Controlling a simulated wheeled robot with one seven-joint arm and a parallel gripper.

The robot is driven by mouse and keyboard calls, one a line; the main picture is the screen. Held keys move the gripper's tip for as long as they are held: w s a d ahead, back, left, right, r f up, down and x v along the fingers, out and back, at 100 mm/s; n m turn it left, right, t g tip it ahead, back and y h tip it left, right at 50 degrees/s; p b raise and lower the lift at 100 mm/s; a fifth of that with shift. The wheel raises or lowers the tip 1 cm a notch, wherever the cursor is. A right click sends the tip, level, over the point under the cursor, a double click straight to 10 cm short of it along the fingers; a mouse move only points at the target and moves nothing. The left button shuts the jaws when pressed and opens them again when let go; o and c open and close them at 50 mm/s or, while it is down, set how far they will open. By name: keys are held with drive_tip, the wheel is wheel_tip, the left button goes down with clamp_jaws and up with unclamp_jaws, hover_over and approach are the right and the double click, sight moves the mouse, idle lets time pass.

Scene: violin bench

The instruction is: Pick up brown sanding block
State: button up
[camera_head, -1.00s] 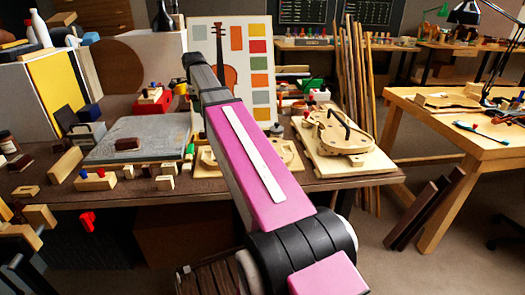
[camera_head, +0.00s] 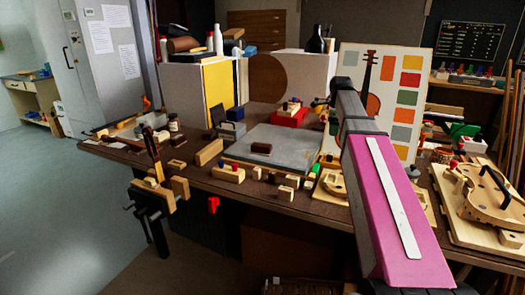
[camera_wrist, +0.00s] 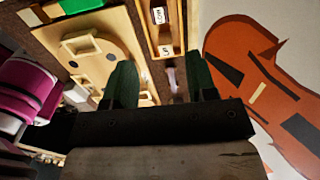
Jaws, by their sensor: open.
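A dark brown block (camera_head: 261,148) lies on the grey slab (camera_head: 285,139) in the middle of the bench in the head view. Other dark brown blocks (camera_head: 177,165) lie on the bench top left of the slab; I cannot tell which is the sanding block. My gripper (camera_wrist: 162,84) shows in the wrist view with two dark green fingers apart and nothing between them. It is over a pale violin-shaped wooden piece (camera_wrist: 88,58) and a compartmented wooden tray (camera_wrist: 165,32), beside a violin picture. No brown block shows clearly in the wrist view.
The bench (camera_head: 225,185) holds several small pale blocks along its front edge. A violin body on a board (camera_head: 487,202) lies at the right. White and yellow boxes (camera_head: 222,85) stand behind. A vise (camera_head: 153,200) sits at the left corner. The floor at left is clear.

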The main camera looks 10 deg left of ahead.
drive_tip(key=shift+o, duration=2.1)
drive_tip(key=shift+a, duration=0.3)
drive_tip(key=n+t+y, duration=0.1)
drive_tip(key=y, duration=0.3)
approach(262, 145)
drive_tip(key=shift+x, duration=5.15)
